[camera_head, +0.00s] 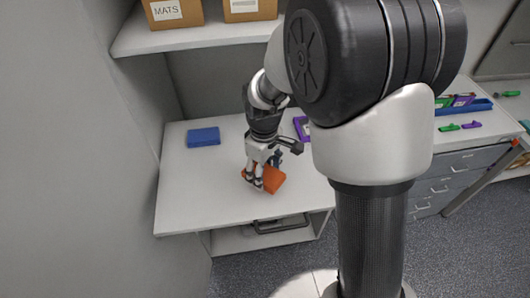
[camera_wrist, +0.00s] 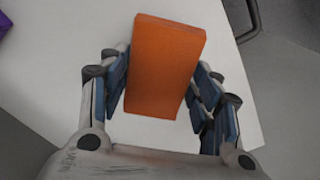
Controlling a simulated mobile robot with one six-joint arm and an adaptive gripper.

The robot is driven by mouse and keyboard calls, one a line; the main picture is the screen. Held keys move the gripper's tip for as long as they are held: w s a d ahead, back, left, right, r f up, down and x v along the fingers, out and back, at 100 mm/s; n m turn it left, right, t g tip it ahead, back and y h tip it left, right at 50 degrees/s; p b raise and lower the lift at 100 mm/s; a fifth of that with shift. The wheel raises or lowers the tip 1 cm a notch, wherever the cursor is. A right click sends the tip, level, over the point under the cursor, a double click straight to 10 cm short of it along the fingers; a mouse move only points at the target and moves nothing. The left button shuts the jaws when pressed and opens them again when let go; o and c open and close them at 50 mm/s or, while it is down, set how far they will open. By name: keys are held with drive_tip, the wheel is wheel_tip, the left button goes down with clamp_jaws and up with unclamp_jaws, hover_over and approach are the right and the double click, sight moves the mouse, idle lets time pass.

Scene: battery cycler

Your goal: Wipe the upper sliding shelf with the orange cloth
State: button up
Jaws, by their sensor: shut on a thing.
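The orange cloth (camera_head: 272,181) looks like a thick folded block. My gripper (camera_head: 254,183) is shut on it, low over the white work surface (camera_head: 205,195). In the wrist view the orange cloth (camera_wrist: 165,65) sits between the blue finger pads of my gripper (camera_wrist: 163,95), with the white surface (camera_wrist: 60,60) beneath it. I cannot tell whether the cloth touches the surface. A lower white shelf (camera_head: 235,241) shows below the front edge, mostly hidden. I cannot tell which surface is the upper sliding shelf.
A blue block (camera_head: 203,137) lies at the back left of the surface. A purple-framed item (camera_head: 301,128) is behind my gripper, partly hidden by my arm. Boxes, one marked MATS (camera_head: 172,13), stand on a shelf above. A wall closes the left side. The left front surface is clear.

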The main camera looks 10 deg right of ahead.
drive_tip(key=shift+r+p, duration=1.15)
drive_tip(key=shift+r, duration=0.65)
drive_tip(key=shift+d, duration=0.1)
drive_tip(key=shift+f, duration=0.1)
